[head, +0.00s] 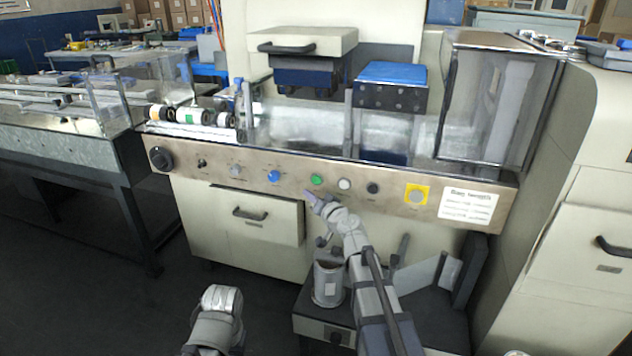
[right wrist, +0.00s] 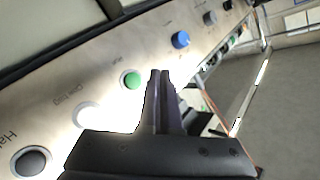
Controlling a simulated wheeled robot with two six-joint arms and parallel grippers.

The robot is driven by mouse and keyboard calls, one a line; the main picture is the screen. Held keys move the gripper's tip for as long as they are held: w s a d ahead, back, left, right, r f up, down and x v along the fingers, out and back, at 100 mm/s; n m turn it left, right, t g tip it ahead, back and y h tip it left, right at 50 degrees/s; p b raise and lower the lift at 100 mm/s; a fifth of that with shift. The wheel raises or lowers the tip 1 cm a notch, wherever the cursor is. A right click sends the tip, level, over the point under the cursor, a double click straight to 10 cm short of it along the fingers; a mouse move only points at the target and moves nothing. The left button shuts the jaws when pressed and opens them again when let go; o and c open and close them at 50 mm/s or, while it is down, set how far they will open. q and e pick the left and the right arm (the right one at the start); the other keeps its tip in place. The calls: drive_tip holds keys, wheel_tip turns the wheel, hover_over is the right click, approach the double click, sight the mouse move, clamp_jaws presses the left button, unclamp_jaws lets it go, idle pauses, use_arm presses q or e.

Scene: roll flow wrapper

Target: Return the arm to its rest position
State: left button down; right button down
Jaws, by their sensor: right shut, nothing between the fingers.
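My right gripper (head: 309,194) is shut and empty, held in front of the machine's control panel (head: 230,155), just below the green button (head: 316,180). In the right wrist view its closed fingertips (right wrist: 159,74) show beside the green button (right wrist: 131,80); I cannot tell whether they touch the panel. My right arm (head: 362,265) reaches up and forward from the lower middle. A rounded part of my left arm (head: 217,310) shows at the bottom, with its gripper out of sight.
A blue button (head: 274,176), a white button (head: 344,184) and a yellow-backed button (head: 417,194) line the panel. A grey canister (head: 328,284) stands close to my right arm on a low dark stand. A drawer (head: 257,214) is left. Open floor lies at lower left.

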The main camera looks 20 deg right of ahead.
drive_tip(key=s+a+f+n+g+y, duration=0.1)
drive_tip(key=s+a+f+n+g, duration=0.35)
drive_tip(key=s+a+f, duration=0.45)
drive_tip(key=s+a+f+n+g+y, duration=0.2)
drive_tip(key=s+a+f+n+g, duration=0.15)
drive_tip(key=s+a+g, duration=0.55)
drive_tip(key=s+d+f+n+g+h, duration=0.1)
drive_tip(key=s+f+h, duration=0.25)
drive_tip(key=s, duration=0.45)
drive_tip(key=s+f+g+h, duration=0.2)
drive_tip(key=s+f+h, duration=0.15)
drive_tip(key=s, duration=0.35)
wheel_tip(320, 180, up, 34)
drive_tip(key=s+p, duration=0.1)
drive_tip(key=p, duration=3.2)
drive_tip(key=shift+d, duration=0.2)
drive_tip(key=shift+f, duration=0.1)
